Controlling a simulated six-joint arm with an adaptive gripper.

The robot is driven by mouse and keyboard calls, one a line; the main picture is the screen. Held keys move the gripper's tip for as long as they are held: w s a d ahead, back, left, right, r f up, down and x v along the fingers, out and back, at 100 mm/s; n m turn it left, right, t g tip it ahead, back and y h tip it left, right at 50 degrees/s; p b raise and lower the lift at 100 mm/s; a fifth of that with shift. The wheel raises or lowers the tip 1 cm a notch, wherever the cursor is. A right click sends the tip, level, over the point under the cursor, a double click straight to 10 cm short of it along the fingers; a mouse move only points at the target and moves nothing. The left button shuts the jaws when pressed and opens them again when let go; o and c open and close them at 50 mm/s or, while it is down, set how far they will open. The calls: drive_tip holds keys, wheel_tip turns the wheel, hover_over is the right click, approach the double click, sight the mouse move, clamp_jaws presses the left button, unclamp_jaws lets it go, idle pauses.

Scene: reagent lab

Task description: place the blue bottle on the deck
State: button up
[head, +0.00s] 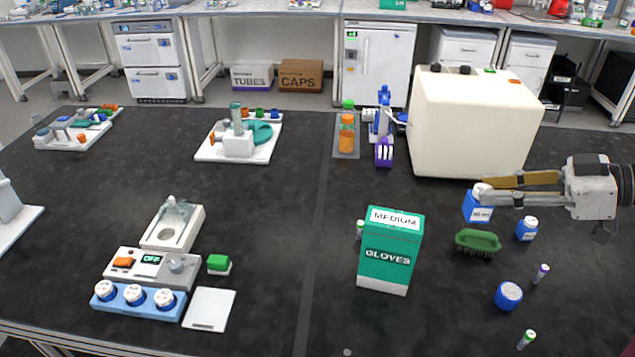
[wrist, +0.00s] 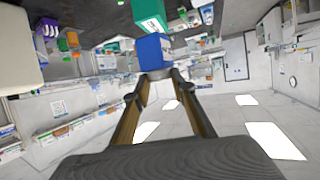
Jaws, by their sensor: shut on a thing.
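A blue bottle (head: 478,210) with a white label and white cap is held upright by its top between the fingertips of my gripper (head: 486,192), which reaches in from the right. In the wrist view the blue bottle (wrist: 153,50) sits between the two fingertips (wrist: 157,75). In the head view it appears raised above the black bench, left of a second, smaller blue bottle (head: 527,230). I cannot tell for sure which surface is the deck; a flat white plate (head: 209,309) lies at the lower left, bare on top.
A green gloves box (head: 390,252) stands left of my gripper, with a green brush (head: 478,240) below it. A large cream machine (head: 470,125) stands behind. A blue rack (head: 138,302) with white-capped bottles fronts a device reading OFF (head: 150,261). The bench's middle left is clear.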

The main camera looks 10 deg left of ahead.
drive_tip(key=a+n+g, duration=0.2)
drive_tip(key=a, duration=2.1)
drive_tip(key=s+a+n+g, duration=0.1)
drive_tip(key=s+a, duration=0.5)
drive_tip(key=a, duration=0.3)
drive_tip(key=s+a+n+g, duration=0.1)
drive_tip(key=s+a+g, duration=0.1)
drive_tip(key=s+a, duration=0.6)
wheel_tip(320, 180, down, 18)
drive_tip(key=w+a, duration=0.1)
drive_tip(key=w, duration=0.1)
drive_tip(key=shift+w+a+y, duration=0.35)
drive_tip(key=shift+y, duration=0.05)
drive_tip(key=shift+f, duration=0.15)
drive_tip(key=shift+f, duration=2.85)
drive_tip(key=shift+f, duration=0.1)
drive_tip(key=shift+f, duration=2)
